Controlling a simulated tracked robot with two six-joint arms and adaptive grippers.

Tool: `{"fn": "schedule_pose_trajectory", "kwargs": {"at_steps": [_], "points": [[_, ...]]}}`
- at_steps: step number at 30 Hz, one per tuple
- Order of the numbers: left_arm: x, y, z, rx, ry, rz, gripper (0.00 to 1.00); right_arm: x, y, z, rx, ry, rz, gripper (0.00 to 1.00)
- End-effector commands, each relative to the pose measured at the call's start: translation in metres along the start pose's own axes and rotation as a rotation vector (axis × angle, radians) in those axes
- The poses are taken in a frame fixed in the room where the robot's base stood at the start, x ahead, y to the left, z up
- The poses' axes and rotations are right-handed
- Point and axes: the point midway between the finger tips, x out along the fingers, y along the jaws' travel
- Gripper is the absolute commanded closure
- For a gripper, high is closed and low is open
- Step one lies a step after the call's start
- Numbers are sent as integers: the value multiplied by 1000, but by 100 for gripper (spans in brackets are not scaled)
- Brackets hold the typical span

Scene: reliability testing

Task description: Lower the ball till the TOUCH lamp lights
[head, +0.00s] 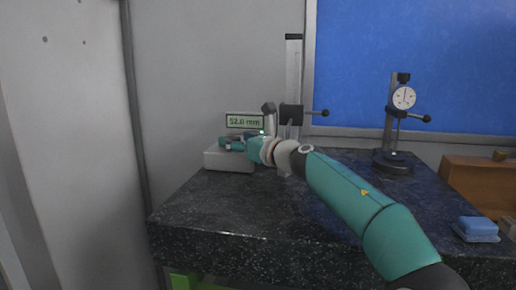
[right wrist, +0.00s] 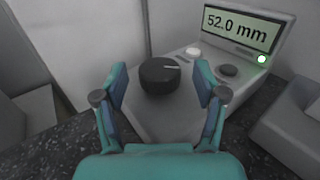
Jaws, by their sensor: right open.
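The grey control box (head: 228,160) stands on the left of the dark stone table, with a tilted display (head: 245,121). In the right wrist view the display (right wrist: 240,27) reads 52.0 mm, and a small green lamp (right wrist: 262,59) is lit beneath it. I cannot read a label on that lamp. A black round knob (right wrist: 160,75) with a pale mark sits on the box. My right gripper (head: 232,143) is over the box; its open fingers (right wrist: 160,88) lie either side of the knob, apparently not gripping it. The ball is not visible. My left gripper is out of view.
A column (head: 293,62) with a black carriage (head: 291,114) rises behind my right arm. A dial gauge stand (head: 403,97) is farther right. A white button (right wrist: 193,52) and dark button (right wrist: 229,71) lie near the knob.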

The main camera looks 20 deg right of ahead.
Motion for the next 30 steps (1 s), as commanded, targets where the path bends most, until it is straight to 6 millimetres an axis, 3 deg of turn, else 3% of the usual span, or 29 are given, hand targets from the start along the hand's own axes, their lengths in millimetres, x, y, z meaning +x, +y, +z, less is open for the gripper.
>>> {"fn": "schedule_pose_trajectory", "kwargs": {"at_steps": [18, 30], "points": [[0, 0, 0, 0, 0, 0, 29, -96, -1, -2, 0, 1, -3, 29], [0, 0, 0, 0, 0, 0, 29, -105, 0, -2, 0, 1, -2, 29]]}}
